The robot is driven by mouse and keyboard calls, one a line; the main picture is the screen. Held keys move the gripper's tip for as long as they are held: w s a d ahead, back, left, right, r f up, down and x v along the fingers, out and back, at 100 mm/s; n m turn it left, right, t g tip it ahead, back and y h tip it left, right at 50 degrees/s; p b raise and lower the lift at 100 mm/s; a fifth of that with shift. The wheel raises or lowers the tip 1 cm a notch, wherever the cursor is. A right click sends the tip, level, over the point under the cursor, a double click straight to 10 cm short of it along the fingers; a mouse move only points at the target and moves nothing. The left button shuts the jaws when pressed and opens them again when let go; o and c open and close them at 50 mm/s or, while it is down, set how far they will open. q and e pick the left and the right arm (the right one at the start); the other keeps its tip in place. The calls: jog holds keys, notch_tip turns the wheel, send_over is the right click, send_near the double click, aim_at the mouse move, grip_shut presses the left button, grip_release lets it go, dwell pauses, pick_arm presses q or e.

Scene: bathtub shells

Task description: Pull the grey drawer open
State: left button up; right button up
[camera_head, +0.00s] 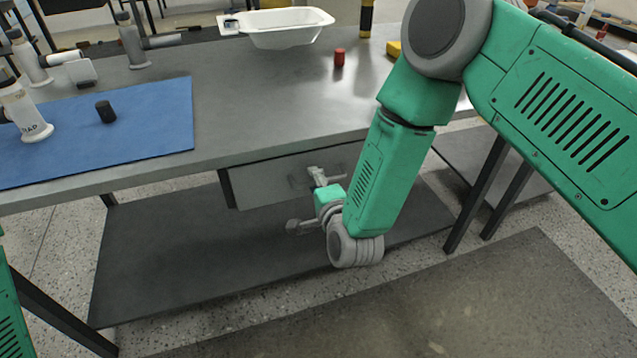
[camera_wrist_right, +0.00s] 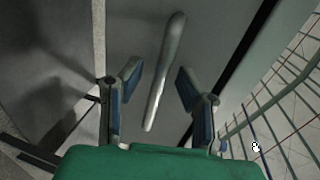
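The grey drawer (camera_head: 262,183) hangs under the front edge of the grey table; its front looks close to the table edge. Its pale bar handle (camera_wrist_right: 165,72) shows in the right wrist view, and is mostly hidden behind my gripper in the head view. My right gripper (camera_head: 302,199) is in front of the drawer, one finger high and one low. In the wrist view the right gripper (camera_wrist_right: 158,76) is open, with blue-padded fingers on either side of the handle and gaps between. My left gripper is out of view; only part of a green arm shows at lower left.
The grey table (camera_head: 240,125) carries a blue mat (camera_head: 130,140), a white bathtub shell (camera_head: 285,28), a red cylinder (camera_head: 339,57) and a white bottle (camera_head: 22,108). A dark lower shelf (camera_head: 180,260) lies below the drawer. The floor in front is clear.

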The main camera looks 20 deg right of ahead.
jog(key=shift+a, duration=0.25)
jog(key=d, duration=0.3)
jog(key=shift+d+f, duration=0.1)
jog(key=shift+f, duration=0.1)
grip_shut()
jog(key=shift+c, duration=0.6)
grip_release()
jog(key=shift+a, duration=0.5)
jog(key=shift+o, duration=0.6)
jog(key=shift+a+r, duration=0.15)
jog(key=shift+a, duration=0.4)
jog(key=shift+s+d, duration=0.25)
jog(key=shift+d, duration=0.2)
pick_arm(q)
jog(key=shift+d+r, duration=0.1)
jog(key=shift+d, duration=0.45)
pick_arm(e)
jog(key=v, duration=1.1)
jog(key=shift+s+a, duration=0.15)
jog(key=shift+a, duration=0.1)
